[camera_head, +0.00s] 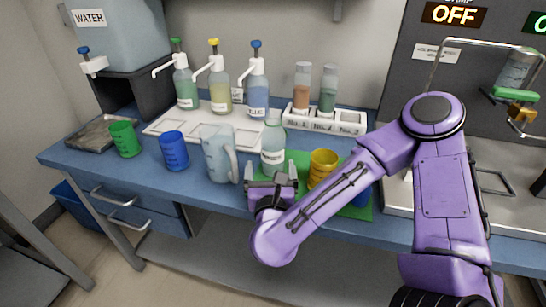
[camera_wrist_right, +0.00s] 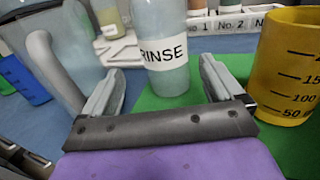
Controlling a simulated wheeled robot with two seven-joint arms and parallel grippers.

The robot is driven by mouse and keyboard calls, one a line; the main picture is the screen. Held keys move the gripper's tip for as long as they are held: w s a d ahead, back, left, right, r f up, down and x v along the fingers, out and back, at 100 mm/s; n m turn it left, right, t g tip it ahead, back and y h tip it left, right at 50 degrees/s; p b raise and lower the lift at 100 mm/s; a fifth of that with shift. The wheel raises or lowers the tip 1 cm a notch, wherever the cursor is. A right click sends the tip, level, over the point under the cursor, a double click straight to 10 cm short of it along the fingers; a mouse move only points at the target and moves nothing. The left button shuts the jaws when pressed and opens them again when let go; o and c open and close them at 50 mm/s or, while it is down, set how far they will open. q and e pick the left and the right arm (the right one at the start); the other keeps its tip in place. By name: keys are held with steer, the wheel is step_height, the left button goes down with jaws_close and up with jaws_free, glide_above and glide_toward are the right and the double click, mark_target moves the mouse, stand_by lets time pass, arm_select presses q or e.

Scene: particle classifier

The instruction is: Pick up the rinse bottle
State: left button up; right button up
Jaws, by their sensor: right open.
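The rinse bottle (camera_head: 273,150) stands upright on a green mat (camera_head: 364,209) near the front of the blue table. It is pale and translucent, and its label reads RINSE in the right wrist view (camera_wrist_right: 163,50). My right gripper (camera_head: 272,177) is in front of it, low over the mat. In the right wrist view my right gripper (camera_wrist_right: 163,92) is open, with its two fingers apart and pointing at the bottle. The bottle stands just beyond the fingertips, between their lines, and looks untouched. My left gripper is not in view.
A clear pitcher (camera_head: 217,156) stands close left of the bottle, and a yellow cup (camera_head: 323,166) close right. Blue (camera_head: 174,151) and green (camera_head: 125,139) cups stand farther left. Three pump bottles on a white tray (camera_head: 161,129) and a vial rack (camera_head: 352,127) are behind.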

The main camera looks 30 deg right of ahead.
steer(key=x, duration=0.2)
steer(key=p+x, duration=0.1)
steer(key=x, duration=0.1)
steer(key=d+p+x, duration=0.1)
steer(key=x, duration=0.1)
steer(key=shift+s+a+r, duration=0.1)
steer(key=shift+s+r, duration=0.15)
steer(key=shift+s, duration=0.1)
steer(key=shift+w, duration=0.25)
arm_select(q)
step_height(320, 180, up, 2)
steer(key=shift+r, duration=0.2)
arm_select(e)
steer(key=c, duration=1.3)
steer(key=shift+r, duration=0.1)
steer(key=shift+r, duration=1.35)
steer(key=s+a+r, duration=0.1)
steer(key=r, duration=0.1)
steer(key=s+a+r, duration=0.1)
steer(key=r, duration=0.1)
steer(key=s+a+r, duration=0.1)
steer(key=a+r, duration=0.1)
steer(key=shift+b, duration=0.35)
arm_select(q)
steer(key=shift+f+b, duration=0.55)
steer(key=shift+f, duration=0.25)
arm_select(e)
glide_toward(266, 126)
steer(key=shift+a+r, duration=1.9)
steer(key=shift+r, duration=0.2)
